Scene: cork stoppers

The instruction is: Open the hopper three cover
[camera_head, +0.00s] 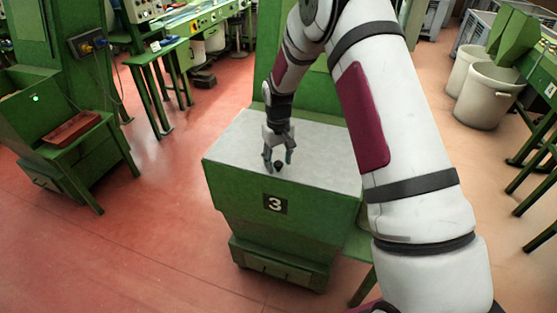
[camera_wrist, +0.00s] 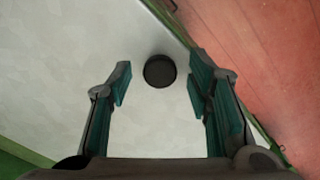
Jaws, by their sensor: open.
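The hopper three cover (camera_head: 317,168) is a flat pale grey lid on top of a green hopper (camera_head: 230,195) marked with a white 3 on a dark plate. It lies flat and closed. A small round black knob (camera_head: 278,166) stands on the cover near its front edge. My gripper (camera_head: 278,161) points down over the cover at the knob. In the wrist view the knob (camera_wrist: 160,71) sits between the two open fingers, a little beyond their tips, with a gap on either side. Whether the fingertips reach down to the knob's height is unclear.
My arm hides the right part of the cover. A green machine with a reddish tray (camera_head: 74,129) stands at the left. White bins (camera_head: 487,95) stand at the right. Red floor (camera_head: 150,215) is clear at the left and front of the hopper.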

